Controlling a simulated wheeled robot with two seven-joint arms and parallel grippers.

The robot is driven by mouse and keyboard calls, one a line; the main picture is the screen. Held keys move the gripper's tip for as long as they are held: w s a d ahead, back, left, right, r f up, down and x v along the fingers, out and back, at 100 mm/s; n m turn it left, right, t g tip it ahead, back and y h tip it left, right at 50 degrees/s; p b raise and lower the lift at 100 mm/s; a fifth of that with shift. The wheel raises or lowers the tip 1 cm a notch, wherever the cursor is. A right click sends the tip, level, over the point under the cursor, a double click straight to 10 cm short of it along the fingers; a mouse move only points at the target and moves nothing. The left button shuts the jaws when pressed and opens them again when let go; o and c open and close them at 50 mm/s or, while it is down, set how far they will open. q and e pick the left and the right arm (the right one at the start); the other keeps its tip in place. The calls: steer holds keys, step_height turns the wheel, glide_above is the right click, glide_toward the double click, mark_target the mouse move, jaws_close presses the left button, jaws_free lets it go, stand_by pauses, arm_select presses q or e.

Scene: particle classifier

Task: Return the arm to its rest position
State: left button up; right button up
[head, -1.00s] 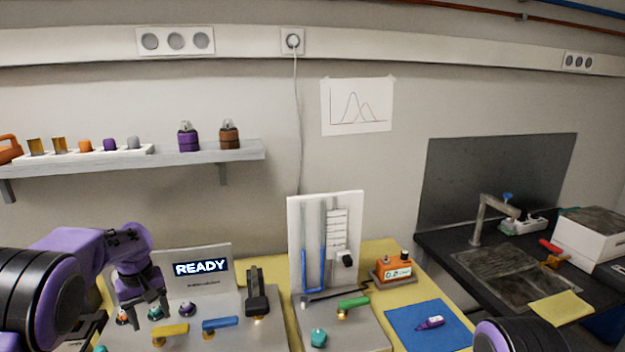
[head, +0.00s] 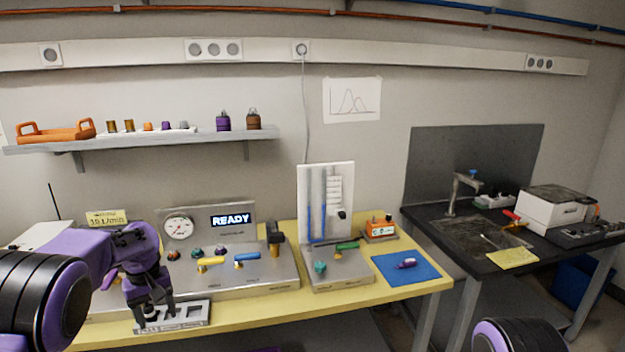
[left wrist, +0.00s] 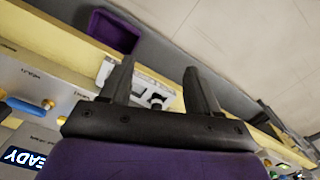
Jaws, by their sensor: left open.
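My left arm comes in from the left in the head view. Its gripper (head: 155,312) is open and hangs in front of the classifier panel, above the grey slotted rack (head: 185,318) at the table's front edge. In the left wrist view the two fingers of the left gripper (left wrist: 158,90) are apart with nothing held between them. The rack shows behind and between the fingers there. The classifier panel (head: 270,212) has a display reading READY, a round gauge (head: 178,227) and yellow and blue handles. My right gripper is not in view; only part of my right arm shows at the bottom right.
The yellow table (head: 420,292) carries a manometer board (head: 312,175), an orange device (head: 380,228) and a blue mat (head: 420,273) with a purple item. A shelf (head: 150,142) holds an orange tray and bottles. A dark sink bench stands right. A purple bin (left wrist: 115,30) lies beyond the table edge.

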arm_select(q)
step_height(320, 180, down, 13)
steer(key=a+n+t+y, duration=0.1)
steer(key=a+t+y, duration=0.15)
steer(key=t, duration=0.35)
steer(key=s+d+f+y+b, duration=0.2)
steer(key=s+f, duration=0.6)
steer(key=s, duration=0.1)
steer(key=s+d+f+g+b, duration=0.1)
steer(key=s+d+f, duration=0.1)
steer(key=s, duration=0.8)
steer(key=s+d+f+m+g+b, duration=0.1)
steer(key=s+d+f, duration=0.2)
steer(key=s, duration=0.7)
steer(key=s+d+f+h+b, duration=0.1)
steer(key=s+f, duration=0.4)
steer(key=s, duration=0.5)
steer(key=shift+s+d+m+g, duration=0.3)
steer(key=shift+d+g, duration=0.1)
steer(key=shift+d, duration=0.3)
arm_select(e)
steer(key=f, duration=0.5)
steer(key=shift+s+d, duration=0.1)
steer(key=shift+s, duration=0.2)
